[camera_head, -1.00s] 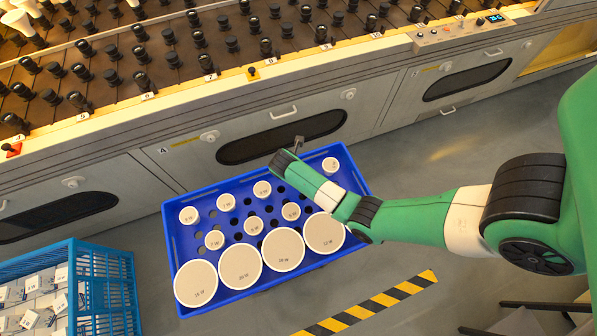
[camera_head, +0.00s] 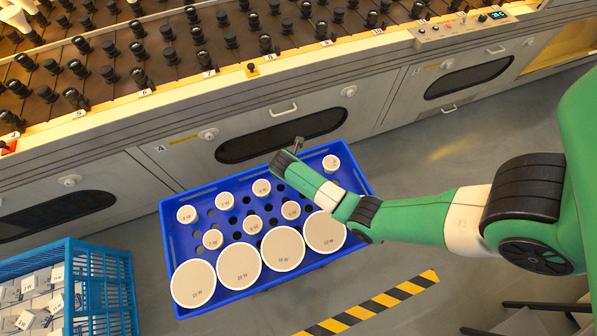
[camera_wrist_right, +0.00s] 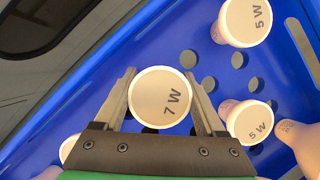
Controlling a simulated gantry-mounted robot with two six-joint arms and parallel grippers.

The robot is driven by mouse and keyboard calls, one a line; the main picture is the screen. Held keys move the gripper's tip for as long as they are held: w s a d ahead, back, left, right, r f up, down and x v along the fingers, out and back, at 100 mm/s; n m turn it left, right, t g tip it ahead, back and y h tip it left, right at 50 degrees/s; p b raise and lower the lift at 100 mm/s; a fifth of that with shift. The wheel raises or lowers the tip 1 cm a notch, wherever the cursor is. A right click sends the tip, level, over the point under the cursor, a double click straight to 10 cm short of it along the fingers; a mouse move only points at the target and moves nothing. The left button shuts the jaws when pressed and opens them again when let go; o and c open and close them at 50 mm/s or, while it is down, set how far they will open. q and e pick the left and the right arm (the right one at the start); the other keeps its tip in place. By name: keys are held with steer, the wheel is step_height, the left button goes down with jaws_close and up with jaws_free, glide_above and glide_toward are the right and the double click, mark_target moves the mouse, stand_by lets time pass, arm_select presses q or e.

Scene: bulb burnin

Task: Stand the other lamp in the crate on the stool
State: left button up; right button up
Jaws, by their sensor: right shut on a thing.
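My right gripper (camera_wrist_right: 160,76) is shut on a cream lamp marked 7 W (camera_wrist_right: 158,100), with a finger on each side of it in the right wrist view. In the head view the gripper (camera_head: 298,144) is over the far edge of the blue crate (camera_head: 352,178), and its lamp is hidden there. The held lamp's base is hidden below its face. The crate holds several small round lamps (camera_head: 253,224) and a near row of large ones (camera_head: 239,267), standing face up. A 5 W lamp (camera_wrist_right: 246,121) stands close right of the gripper. My left gripper is out of view.
Behind the crate is a long grey bench (camera_head: 280,140) with rows of black sockets (camera_head: 168,55) on top and a control panel (camera_head: 465,30). A blue basket (camera_head: 103,290) of white boxes stands at lower left.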

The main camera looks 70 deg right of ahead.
steer(key=shift+f+b, duration=0.65)
steer(key=shift+f, duration=0.45)
steer(key=o, duration=1.3)
steer(key=shift+o, duration=0.2)
steer(key=p+v, duration=0.7)
steer(key=v, duration=0.4)
steer(key=shift+r, duration=0.25)
steer(key=shift+a, duration=0.15)
